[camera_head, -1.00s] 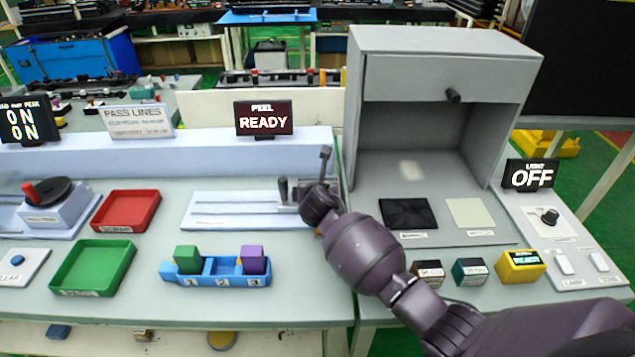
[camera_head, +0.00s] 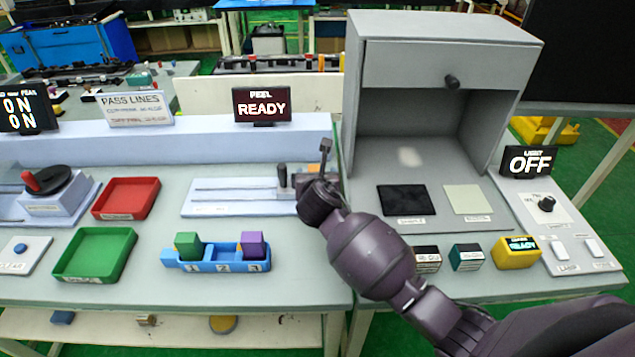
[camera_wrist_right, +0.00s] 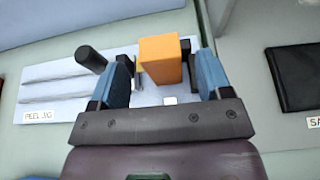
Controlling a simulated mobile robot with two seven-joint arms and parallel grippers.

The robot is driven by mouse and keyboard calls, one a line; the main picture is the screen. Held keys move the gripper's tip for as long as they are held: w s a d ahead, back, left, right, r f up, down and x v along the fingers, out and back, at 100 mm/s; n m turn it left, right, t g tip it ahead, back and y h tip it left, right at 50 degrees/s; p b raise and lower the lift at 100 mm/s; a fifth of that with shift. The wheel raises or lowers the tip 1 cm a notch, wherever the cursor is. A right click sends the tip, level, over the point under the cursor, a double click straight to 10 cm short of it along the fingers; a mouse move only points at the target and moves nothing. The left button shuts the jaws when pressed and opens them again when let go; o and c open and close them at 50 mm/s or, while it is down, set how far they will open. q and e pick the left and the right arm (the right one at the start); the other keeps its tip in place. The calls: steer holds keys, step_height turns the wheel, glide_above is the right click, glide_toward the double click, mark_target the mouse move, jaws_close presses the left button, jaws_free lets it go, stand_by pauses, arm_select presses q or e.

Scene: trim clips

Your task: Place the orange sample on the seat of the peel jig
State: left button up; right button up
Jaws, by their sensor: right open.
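The peel jig (camera_head: 228,197) is a white plate with a slide rail and a dark upright handle (camera_head: 282,175). It also shows in the right wrist view (camera_wrist_right: 62,92). The orange sample (camera_wrist_right: 160,59) is a block standing at the jig's right end, beside a thin metal plate. Only a sliver of the sample (camera_head: 314,168) shows in the head view, behind my gripper. My right gripper (camera_wrist_right: 166,75) is open, its blue fingers on either side of the sample with gaps visible. Whether the sample rests fully on the seat cannot be told. My left gripper is out of view.
A blue rack (camera_head: 222,264) with green and purple blocks stands in front of the jig. Red (camera_head: 127,199) and green (camera_head: 95,254) trays lie left. A grey booth (camera_head: 440,110) stands right. The PEEL display (camera_head: 262,106) reads READY.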

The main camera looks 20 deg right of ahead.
steer(key=v, duration=0.6)
stand_by(0.5)
